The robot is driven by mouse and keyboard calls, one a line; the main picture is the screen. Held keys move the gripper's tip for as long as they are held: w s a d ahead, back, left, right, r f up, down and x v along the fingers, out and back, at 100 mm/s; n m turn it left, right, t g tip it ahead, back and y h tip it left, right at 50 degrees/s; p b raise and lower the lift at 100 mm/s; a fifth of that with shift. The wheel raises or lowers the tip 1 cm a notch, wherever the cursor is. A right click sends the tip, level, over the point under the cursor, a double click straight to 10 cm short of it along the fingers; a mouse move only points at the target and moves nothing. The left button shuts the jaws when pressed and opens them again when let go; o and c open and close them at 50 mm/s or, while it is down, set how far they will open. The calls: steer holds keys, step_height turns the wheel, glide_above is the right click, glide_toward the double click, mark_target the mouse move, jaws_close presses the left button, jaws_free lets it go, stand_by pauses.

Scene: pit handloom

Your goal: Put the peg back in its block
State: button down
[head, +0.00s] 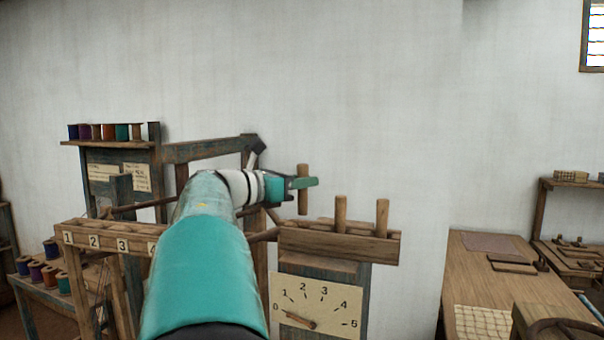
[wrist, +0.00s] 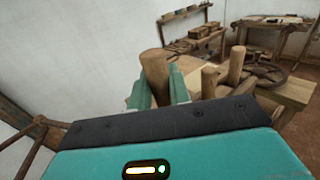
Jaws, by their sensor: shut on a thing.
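A wooden peg (head: 303,189) is held upright between the fingers of my gripper (head: 301,183). In the head view it stands above the left part of the wooden block (head: 345,247), with its lower end apart from the block's top. Two other pegs, (head: 340,214) and (head: 382,217), stand upright in the block to the right of the held one. In the wrist view the held peg (wrist: 154,75) shows between the green fingers (wrist: 158,92), and the two standing pegs are to its right. The hole under the held peg cannot be made out.
A dial board (head: 318,303) numbered 0 to 5 hangs below the block. A numbered wooden rail (head: 108,240) and thread spools (head: 50,273) are at left. A wooden table (head: 490,270) is at right. The wall above the block is clear.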

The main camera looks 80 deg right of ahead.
mark_target(302, 214)
steer(key=shift+f, duration=2.75)
steer(key=c, duration=0.8)
jaws_free()
steer(key=shift+r, duration=3.5)
